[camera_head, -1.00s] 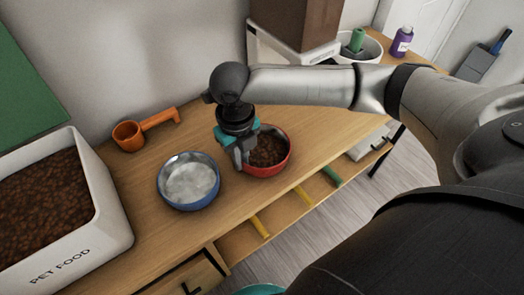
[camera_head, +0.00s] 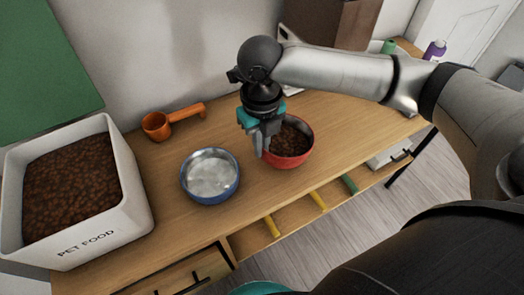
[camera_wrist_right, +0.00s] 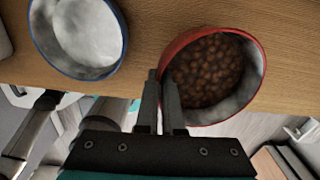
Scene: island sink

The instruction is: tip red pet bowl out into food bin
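The red pet bowl (camera_head: 307,152) holds brown kibble and sits upright toward the right part of the wooden table in the head view. My right gripper (camera_head: 263,148) is at the bowl's left side. In the right wrist view its two fingers (camera_wrist_right: 161,104) are close together, with the left rim of the red bowl (camera_wrist_right: 258,66) between them. I cannot tell whether the bowl touches the table. The food bin (camera_head: 134,212) is a white box marked PET FOOD at the far left, full of brown kibble. My left gripper is not in view.
Shelf bays with coloured items are below the table's front edge.

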